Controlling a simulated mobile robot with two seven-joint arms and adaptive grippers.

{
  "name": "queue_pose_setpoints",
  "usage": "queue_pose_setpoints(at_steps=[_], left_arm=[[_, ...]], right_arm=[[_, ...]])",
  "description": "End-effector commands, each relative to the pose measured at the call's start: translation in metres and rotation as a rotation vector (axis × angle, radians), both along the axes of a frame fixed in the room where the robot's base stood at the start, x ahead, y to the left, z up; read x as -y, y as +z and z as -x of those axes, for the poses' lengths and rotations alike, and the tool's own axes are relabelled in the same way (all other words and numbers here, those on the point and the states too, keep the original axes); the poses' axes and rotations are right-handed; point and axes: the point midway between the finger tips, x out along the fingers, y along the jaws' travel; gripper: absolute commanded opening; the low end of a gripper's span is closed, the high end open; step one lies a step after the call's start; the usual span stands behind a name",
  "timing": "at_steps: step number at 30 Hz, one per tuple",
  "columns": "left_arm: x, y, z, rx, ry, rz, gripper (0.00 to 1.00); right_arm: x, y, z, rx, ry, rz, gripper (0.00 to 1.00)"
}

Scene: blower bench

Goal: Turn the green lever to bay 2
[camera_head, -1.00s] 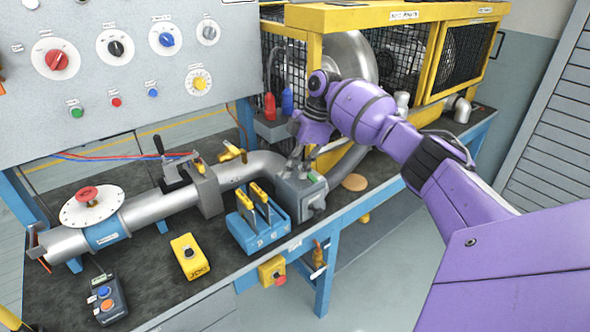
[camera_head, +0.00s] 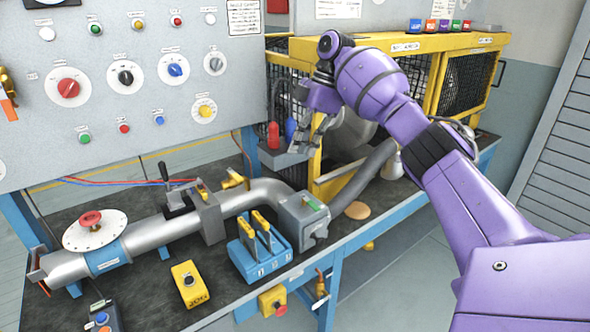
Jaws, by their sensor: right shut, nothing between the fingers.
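A grey knob-like part (camera_head: 317,237) shows on the box's front side. My left gripper is not in view.
A blue block with yellow-topped levers (camera_head: 259,252) stands left of the box. A yellow button box (camera_head: 189,285) is further left. A red bottle (camera_head: 273,135) and a blue bottle (camera_head: 290,129) are close to my right gripper. A grey hose (camera_head: 362,178) runs behind the box.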

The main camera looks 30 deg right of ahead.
Motion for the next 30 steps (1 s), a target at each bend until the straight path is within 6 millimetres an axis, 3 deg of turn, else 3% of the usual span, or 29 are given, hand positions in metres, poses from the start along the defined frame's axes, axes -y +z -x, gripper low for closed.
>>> queue_pose_setpoints(at_steps=[3, 8, 30], left_arm=[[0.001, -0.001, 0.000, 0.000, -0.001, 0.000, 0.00], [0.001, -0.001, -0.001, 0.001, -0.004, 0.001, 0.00], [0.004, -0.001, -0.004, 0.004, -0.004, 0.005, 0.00]], right_arm=[[0.006, 0.017, 0.000, 0.002, -0.002, 0.000, 0.00], [0.010, 0.028, 0.001, 0.000, 0.000, 0.000, 0.00], [0.011, 0.030, 0.001, 0.000, 0.000, 0.000, 0.00]])
